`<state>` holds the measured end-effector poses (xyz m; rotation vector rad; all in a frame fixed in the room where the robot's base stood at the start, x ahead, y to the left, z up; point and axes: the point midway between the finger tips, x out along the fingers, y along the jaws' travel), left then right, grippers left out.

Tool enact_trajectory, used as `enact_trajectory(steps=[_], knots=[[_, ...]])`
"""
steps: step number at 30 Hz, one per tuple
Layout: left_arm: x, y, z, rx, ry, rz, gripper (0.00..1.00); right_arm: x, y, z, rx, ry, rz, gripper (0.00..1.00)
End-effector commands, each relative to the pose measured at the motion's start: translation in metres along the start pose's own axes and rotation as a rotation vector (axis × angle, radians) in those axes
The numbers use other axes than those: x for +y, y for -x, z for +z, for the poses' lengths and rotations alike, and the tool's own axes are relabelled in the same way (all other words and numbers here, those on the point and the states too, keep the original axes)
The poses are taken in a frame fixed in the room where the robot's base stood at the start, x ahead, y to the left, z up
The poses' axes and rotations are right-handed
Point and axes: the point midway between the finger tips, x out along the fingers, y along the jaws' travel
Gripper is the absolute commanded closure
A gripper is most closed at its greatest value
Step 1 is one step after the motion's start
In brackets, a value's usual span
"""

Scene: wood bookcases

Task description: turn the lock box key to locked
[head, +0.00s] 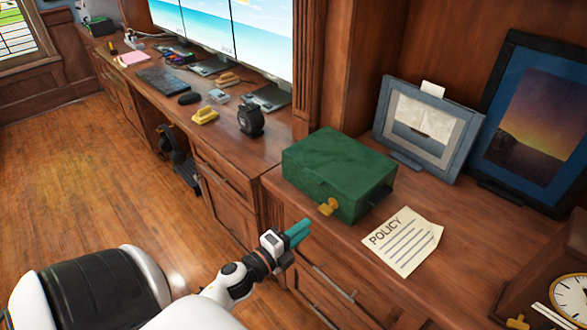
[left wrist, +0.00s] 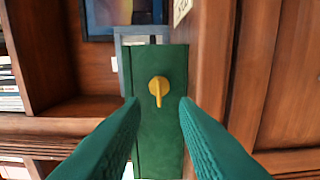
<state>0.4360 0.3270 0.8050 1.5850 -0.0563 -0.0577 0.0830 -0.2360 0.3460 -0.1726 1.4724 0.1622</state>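The lock box is a green box (head: 345,165) on the wooden desk, seen in the head view. A brass key (head: 328,206) sticks out of its near face. In the left wrist view, the box (left wrist: 160,125) is in the centre, and the key (left wrist: 158,88) shows a round head with a narrow end toward the picture's bottom. My left gripper (head: 298,232) is in front of the box's near face, apart from the key. Its two teal fingers (left wrist: 158,106) are spread, one on each side of the key in the picture, with nothing between them. My right gripper is not in view.
A paper marked POLICY (head: 403,240) lies right of the box. Two framed pictures, one grey (head: 425,165) and one dark (head: 548,130), stand behind. A clock (head: 570,295) is at lower right. A black tape measure (head: 250,120) lies left. The floor (head: 85,175) is clear.

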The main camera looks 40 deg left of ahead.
Motion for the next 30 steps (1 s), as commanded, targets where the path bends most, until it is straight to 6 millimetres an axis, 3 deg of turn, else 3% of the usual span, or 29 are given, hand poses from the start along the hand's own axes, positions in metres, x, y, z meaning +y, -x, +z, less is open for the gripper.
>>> enact_trajectory(steps=[3,7,25,28,30], knots=[[-0.001,0.017,0.001,-0.001,0.001,0.0,0.73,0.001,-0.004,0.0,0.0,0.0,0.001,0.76],[0.0,0.026,0.0,0.0,0.0,0.0,0.73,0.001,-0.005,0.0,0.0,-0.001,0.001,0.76],[-0.001,0.027,0.0,0.0,0.002,-0.001,0.73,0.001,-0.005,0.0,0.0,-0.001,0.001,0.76],[-0.015,0.027,0.0,0.012,0.045,-0.027,0.73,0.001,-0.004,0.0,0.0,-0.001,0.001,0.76],[-0.041,0.028,0.0,0.037,0.123,-0.077,0.73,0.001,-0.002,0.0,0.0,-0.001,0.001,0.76]])
